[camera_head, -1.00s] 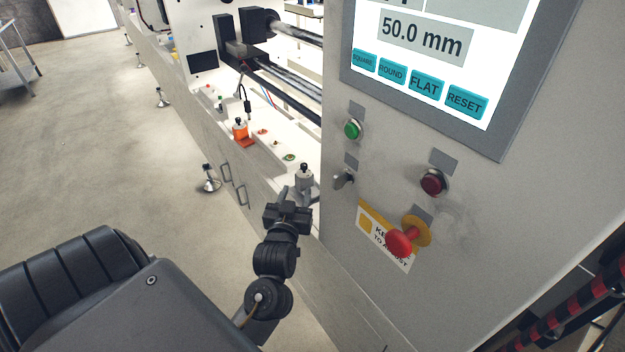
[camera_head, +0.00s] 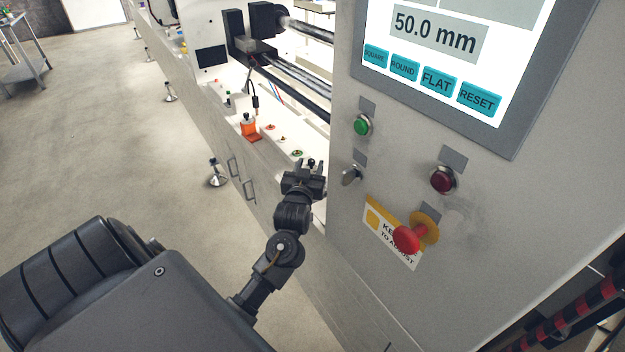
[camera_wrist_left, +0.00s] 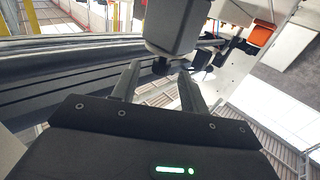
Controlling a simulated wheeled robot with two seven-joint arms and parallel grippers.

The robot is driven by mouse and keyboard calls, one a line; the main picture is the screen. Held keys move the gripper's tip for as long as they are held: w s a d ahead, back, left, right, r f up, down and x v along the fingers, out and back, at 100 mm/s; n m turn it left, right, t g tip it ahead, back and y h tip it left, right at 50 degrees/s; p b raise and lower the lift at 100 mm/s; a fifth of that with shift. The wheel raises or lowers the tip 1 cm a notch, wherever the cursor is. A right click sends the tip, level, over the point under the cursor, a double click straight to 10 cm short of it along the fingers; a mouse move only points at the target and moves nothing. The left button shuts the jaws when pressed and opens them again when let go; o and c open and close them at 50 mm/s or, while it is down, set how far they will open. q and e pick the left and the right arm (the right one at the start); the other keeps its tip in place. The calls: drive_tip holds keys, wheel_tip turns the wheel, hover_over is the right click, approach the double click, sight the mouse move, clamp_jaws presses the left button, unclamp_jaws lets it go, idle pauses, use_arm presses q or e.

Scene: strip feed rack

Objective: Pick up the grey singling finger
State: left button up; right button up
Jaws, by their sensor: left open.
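My left gripper (camera_head: 306,168) is at the white ledge beside the control cabinet, its fingers apart. A black knob (camera_head: 311,162) shows just beyond its fingers. The grey singling finger's body is mostly hidden behind the gripper in the head view. In the left wrist view, a grey block (camera_wrist_left: 178,22), which looks like the singling finger, stands just past the fingertips. A small dark knob on it (camera_wrist_left: 160,67) lies between the tips of the open left gripper (camera_wrist_left: 160,75). I cannot tell whether they touch. My right gripper is not in view.
An orange piece with a black knob (camera_head: 248,128) stands farther along the ledge (camera_head: 276,157), near several small coloured parts. The cabinet (camera_head: 345,215) rises close right of the gripper, with a red emergency button (camera_head: 407,239) and a key switch (camera_head: 351,175).

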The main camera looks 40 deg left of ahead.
use_arm(q)
drive_tip(key=shift+w+a, duration=0.15)
drive_tip(key=shift+w, duration=0.1)
clamp_jaws()
drive_tip(key=shift+r, duration=0.1)
idle(0.3)
